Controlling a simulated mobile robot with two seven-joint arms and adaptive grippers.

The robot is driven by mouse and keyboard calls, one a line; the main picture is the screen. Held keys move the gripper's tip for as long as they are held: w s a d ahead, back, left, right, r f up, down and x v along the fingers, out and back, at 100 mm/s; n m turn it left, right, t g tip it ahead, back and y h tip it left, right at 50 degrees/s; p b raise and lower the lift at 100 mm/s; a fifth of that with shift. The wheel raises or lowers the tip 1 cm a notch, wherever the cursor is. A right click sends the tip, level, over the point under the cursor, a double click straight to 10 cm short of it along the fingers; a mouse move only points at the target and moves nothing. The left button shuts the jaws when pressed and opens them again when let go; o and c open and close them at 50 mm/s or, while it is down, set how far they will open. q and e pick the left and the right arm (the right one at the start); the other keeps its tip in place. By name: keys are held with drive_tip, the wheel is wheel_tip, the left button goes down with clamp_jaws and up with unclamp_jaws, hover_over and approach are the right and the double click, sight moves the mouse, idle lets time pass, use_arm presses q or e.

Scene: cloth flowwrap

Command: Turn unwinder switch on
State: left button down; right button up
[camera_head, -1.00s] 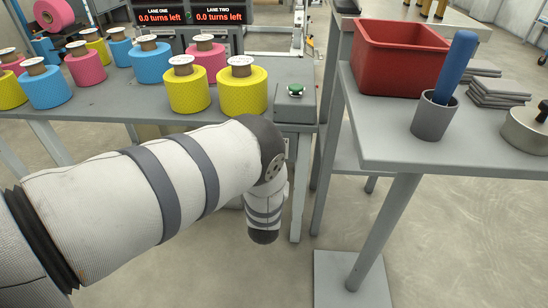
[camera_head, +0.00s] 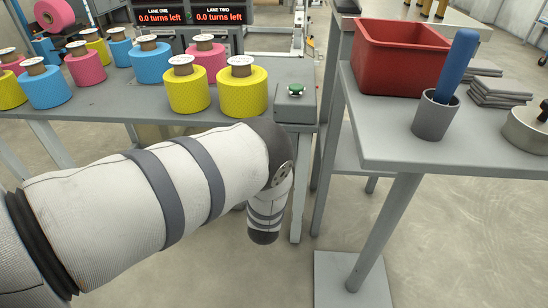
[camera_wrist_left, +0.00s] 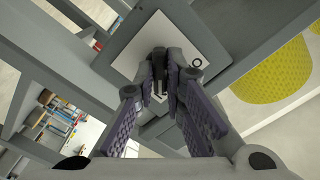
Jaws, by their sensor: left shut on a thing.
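In the left wrist view, my left gripper (camera_wrist_left: 172,82) reaches a white plate (camera_wrist_left: 140,58) on a grey panel. Its purple-padded fingers come together on a small dark part in the middle of the plate, the unwinder switch (camera_wrist_left: 158,68), which is mostly hidden by the fingertips. A black ring mark (camera_wrist_left: 197,62) shows on the plate to the right of the fingertips. In the head view my left arm covers the front of the bench, and its gripper and the switch are out of sight there. My right gripper is in neither view.
The bench holds several yellow, blue and pink rolls (camera_head: 187,92) and a green button (camera_head: 295,90) on a grey box. Lane displays (camera_head: 190,15) behind read 0.0 turns left. A side table (camera_head: 375,140) bears a red bin (camera_head: 400,60) and a grey cup (camera_head: 435,117).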

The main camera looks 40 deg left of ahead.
use_arm(q)
drive_tip(key=c, duration=1.7)
unclamp_jaws()
drive_tip(key=shift+o, duration=0.2)
drive_tip(key=v, duration=1.2)
drive_tip(key=shift+f, duration=0.1)
